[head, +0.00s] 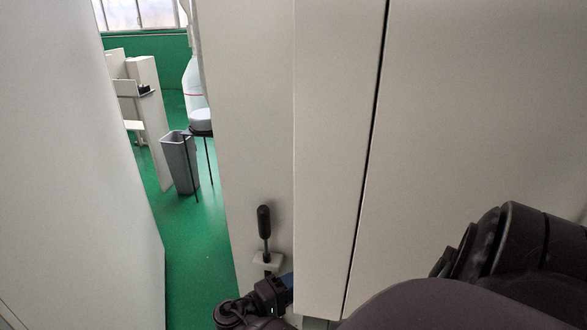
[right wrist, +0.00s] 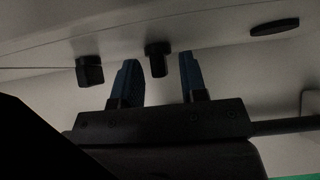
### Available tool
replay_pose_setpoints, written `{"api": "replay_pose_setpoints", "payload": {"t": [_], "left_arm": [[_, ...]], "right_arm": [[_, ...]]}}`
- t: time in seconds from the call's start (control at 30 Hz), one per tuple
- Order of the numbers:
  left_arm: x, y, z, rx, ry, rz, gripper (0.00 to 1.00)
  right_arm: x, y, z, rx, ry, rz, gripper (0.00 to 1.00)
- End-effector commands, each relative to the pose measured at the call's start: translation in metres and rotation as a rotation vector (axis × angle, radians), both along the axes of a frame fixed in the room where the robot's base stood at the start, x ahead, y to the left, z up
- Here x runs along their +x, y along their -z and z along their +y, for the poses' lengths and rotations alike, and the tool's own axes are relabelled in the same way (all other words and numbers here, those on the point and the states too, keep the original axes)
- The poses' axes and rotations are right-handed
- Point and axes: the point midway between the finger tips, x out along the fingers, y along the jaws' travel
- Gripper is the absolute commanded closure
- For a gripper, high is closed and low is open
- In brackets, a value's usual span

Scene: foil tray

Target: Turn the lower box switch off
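In the right wrist view, my right gripper (right wrist: 158,72) is open, with its two blue fingers apart. A short black knob (right wrist: 157,52) on a pale surface shows between the fingertips, with a gap on each side. Another black, block-like knob (right wrist: 89,71) is left of the fingers. I cannot tell which part is the lower box switch, or its setting. In the head view, a dark wrist part of mine with a blue patch is low beside the cabinet edge; its fingers are hidden. My left gripper cannot be made out.
A tall pale cabinet (head: 328,130) fills the middle and right. A black-handled lever (head: 264,222) stands on its side above the wrist. A pale panel (head: 70,150) stands at left. Green floor (head: 200,250) with a grey bin (head: 180,160) shows between. A flat black oval (right wrist: 274,27) is at upper right.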

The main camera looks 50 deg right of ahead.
Motion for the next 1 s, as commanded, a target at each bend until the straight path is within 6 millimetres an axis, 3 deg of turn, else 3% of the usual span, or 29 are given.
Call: {"api": "replay_pose_setpoints", "payload": {"t": [0.13,0.4,0.73,1.0], "left_arm": [[-0.0001,0.0,-0.0002,-0.001,-0.001,0.0,0.57],[-0.0001,-0.0003,-0.0003,-0.001,0.0,-0.001,0.57],[-0.0002,-0.0007,-0.0004,-0.001,0.0,-0.001,0.57],[-0.0002,-0.0007,-0.0004,-0.001,0.0,-0.002,0.57]], "right_arm": [[0.0,0.0001,0.0001,0.0,0.0,0.0,0.62],[0.0001,0.0001,0.0004,0.0,0.0,0.0,1.0],[0.0001,-0.0004,0.001,0.036,0.0,0.017,1.0],[0.0001,-0.0024,0.001,0.18,0.001,0.089,1.0]]}}
